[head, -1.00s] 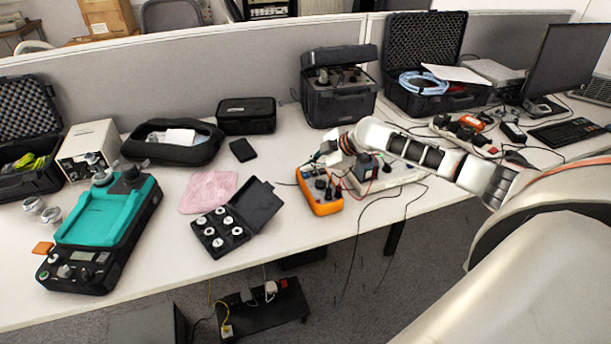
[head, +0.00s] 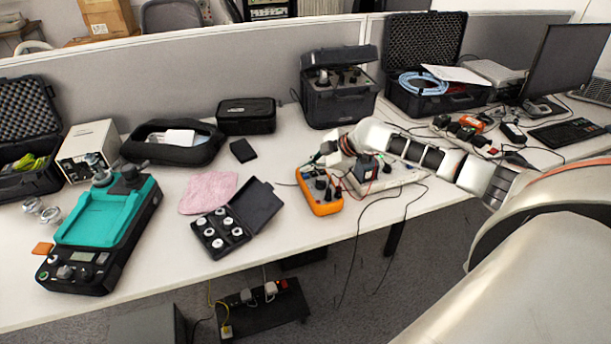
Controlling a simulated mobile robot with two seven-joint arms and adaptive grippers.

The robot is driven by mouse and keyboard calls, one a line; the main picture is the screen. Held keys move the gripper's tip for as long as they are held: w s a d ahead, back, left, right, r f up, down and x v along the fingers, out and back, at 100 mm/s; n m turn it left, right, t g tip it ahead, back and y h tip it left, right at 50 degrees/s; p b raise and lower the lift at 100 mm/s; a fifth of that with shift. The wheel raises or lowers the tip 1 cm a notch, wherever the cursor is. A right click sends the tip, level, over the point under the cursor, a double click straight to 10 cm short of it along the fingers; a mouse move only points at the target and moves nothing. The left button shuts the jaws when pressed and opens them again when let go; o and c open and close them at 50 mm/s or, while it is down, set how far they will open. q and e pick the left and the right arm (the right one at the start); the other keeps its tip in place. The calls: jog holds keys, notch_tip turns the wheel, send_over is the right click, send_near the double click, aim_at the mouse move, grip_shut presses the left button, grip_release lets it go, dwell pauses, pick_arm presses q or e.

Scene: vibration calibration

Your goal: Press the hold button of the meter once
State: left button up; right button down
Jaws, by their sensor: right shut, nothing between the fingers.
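The meter (head: 325,207) is an orange-edged handheld unit with a dark face, lying on the white table right of centre. Its dark knob and sockets show, but its buttons are too small to tell apart. My right arm comes in from the right, and my right gripper (head: 323,153) is over the far end of the meter, shut and empty. The gripper covers part of the meter's far end; I cannot tell whether the fingertips touch it. My left gripper is not in view.
A black case of round weights (head: 237,215) lies open left of the meter. A dark box on a pale base (head: 364,167) with cables stands close right of it. A teal-topped device (head: 108,215) is at the left. The table's front edge is near the meter.

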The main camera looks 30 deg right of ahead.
jog(key=shift+f, duration=0.1)
jog(key=shift+f, duration=0.35)
dwell(0.3)
jog(key=shift+f+b, duration=0.45)
dwell(0.3)
dwell(0.3)
jog(key=shift+r+p, duration=0.6)
jog(key=shift+r, duration=0.25)
jog(key=shift+r, duration=0.1)
